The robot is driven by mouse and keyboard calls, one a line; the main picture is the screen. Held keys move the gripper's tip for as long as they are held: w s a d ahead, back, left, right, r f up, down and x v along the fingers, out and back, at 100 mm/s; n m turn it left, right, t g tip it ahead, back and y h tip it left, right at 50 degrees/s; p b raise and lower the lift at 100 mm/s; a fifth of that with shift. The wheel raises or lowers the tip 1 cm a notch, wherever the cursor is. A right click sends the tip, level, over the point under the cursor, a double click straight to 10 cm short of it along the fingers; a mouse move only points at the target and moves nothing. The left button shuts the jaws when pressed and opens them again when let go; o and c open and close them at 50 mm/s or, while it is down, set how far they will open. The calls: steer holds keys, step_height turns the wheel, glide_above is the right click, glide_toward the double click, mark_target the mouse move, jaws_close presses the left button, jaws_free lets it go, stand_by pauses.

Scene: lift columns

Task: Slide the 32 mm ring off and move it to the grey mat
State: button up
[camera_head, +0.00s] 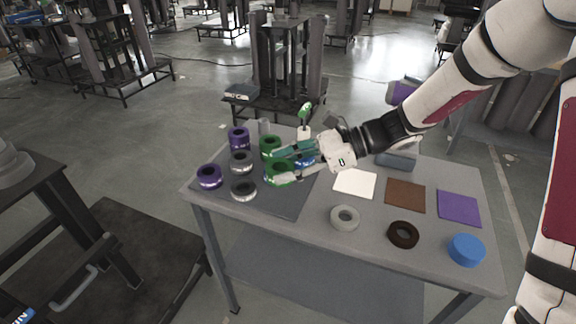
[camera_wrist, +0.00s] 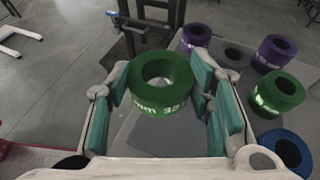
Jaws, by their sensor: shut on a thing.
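My gripper (camera_head: 277,167) is shut on a green ring (camera_head: 276,180). In the wrist view, the fingers of my gripper (camera_wrist: 161,86) lie on either side of this green ring (camera_wrist: 160,101), whose pale label reads "mm 32". The ring is upright with its hole facing up, and no peg shows in the hole. I cannot tell how high it is held. A dark grey mat (camera_head: 292,203) lies under the rings at the table's left. Another green ring (camera_head: 268,144) stands behind the held one. A blue ring (camera_wrist: 289,152) is partly hidden by my gripper in the head view.
Purple rings (camera_head: 209,176) and dark grey rings (camera_head: 243,190) stand to the left. White (camera_head: 355,183), brown (camera_head: 405,195) and purple (camera_head: 458,208) mats lie to the right. A light grey ring (camera_head: 345,218), a dark brown ring (camera_head: 403,235) and a blue cylinder (camera_head: 466,250) line the front edge.

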steer(key=b, duration=0.4)
glide_above(287, 204)
steer(key=shift+f, duration=2.4)
steer(key=shift+f+b, duration=0.65)
steer(key=shift+f, duration=1.1)
steer(key=o, duration=1.4)
steer(key=shift+c, duration=0.2)
steer(key=v, duration=1.2)
steer(key=shift+s, duration=0.15)
